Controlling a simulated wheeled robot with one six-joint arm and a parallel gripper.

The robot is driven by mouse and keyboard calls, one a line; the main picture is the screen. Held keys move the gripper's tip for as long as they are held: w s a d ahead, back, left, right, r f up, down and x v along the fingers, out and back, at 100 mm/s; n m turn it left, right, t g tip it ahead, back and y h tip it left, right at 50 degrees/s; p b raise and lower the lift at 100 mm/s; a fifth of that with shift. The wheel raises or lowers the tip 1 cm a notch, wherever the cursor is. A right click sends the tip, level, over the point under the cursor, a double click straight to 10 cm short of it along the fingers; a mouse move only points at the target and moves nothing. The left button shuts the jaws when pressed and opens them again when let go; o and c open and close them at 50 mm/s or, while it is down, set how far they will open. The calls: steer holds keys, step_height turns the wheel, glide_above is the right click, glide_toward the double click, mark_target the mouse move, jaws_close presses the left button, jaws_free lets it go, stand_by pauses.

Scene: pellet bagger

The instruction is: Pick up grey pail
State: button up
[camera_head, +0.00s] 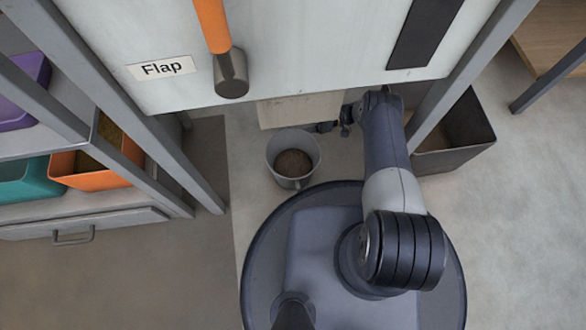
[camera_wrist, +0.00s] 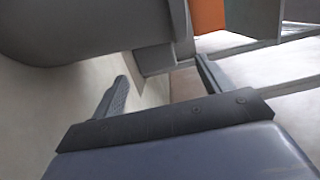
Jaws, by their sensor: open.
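The grey pail (camera_head: 307,141) stands upright on the floor below the flap panel, with brown grainy material inside. My gripper (camera_head: 335,127) is just right of the pail's rim in the head view, small and partly hidden by my arm. In the wrist view my gripper (camera_wrist: 161,68) has its two fingers spread apart with nothing clearly held between them. A large rounded grey surface, which looks like the pail (camera_wrist: 90,30), fills the upper left beyond the fingers. Whether the fingers touch it cannot be told.
A pale panel labelled "Flap" (camera_head: 162,68) with an orange-and-grey handle (camera_head: 231,72) hangs above the pail. A dark open bin (camera_head: 470,115) stands at right behind a metal post. Shelves at left hold an orange bin (camera_head: 95,178) and a teal bin (camera_head: 28,178). Floor at lower left is clear.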

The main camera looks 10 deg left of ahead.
steer(key=x, duration=0.7)
steer(key=shift+f, duration=0.3)
steer(key=shift+w+a, duration=0.1)
steer(key=c, duration=1.2)
